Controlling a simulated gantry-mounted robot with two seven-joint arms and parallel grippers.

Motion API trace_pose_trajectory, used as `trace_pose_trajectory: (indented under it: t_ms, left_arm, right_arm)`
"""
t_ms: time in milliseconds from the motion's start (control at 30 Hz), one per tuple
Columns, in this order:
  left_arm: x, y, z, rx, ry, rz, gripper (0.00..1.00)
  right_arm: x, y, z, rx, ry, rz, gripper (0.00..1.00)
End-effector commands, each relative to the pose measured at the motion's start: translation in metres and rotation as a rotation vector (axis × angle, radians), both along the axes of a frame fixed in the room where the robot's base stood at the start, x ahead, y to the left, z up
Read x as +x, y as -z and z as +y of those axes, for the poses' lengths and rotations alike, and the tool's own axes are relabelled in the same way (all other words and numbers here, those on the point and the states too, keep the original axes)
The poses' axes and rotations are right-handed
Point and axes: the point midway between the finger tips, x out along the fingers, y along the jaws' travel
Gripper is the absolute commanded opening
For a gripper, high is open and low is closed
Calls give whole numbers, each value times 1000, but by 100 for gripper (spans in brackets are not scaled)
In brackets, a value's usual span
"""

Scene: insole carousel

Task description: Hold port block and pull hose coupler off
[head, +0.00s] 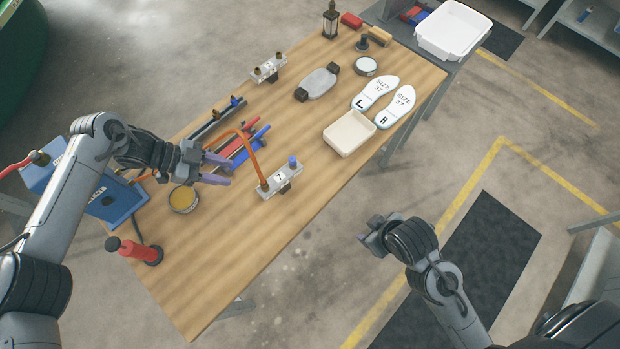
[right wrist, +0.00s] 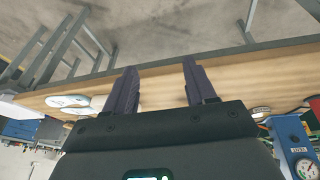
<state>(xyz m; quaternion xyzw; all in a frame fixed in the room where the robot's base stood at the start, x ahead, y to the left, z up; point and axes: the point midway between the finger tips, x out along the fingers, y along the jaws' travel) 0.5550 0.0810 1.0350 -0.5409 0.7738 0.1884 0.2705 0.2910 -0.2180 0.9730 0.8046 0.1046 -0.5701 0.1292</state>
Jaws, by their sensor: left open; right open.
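The near port block (head: 279,181), a pale block marked 7, sits on the table's middle near edge. The orange hose (head: 254,155) arches down to its left end, where the hose coupler (head: 264,187) stands upright on the block; a blue cap (head: 292,162) is on the right end. My left gripper (head: 231,170) is open and empty, left of the block and apart from it, with the hose passing close by. My right gripper (head: 363,238) is off the table's near side, to the right of the block. Its fingers are apart and empty in the right wrist view (right wrist: 160,75).
A second port block (head: 268,68) stands farther back. Pliers and other tools (head: 240,145) lie behind the near block. A yellow tin (head: 184,199), a blue gauge box (head: 113,203) and a red cylinder (head: 138,251) are at the left. A cream tray (head: 349,133) and insoles (head: 395,107) are at the right.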

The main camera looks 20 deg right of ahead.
Motion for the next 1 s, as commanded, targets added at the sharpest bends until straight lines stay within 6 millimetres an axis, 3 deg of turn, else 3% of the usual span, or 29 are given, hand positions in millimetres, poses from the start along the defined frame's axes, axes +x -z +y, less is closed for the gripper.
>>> trace_pose_trajectory:
  t_ms: [267,567,767,1000]
  left_arm:
    - [0,1,0,0,0,1,43]
    - [0,1,0,0,0,1,43]
    - [0,1,0,0,0,1,43]
    - [0,1,0,0,0,1,43]
  right_arm:
    - [27,-4,5,-154,-423,-158,55]
    - [60,-1,39,-468,-1025,-379,55]
    - [85,-4,70,-794,-1429,-535,55]
    - [107,-6,105,-1350,-1897,-676,55]
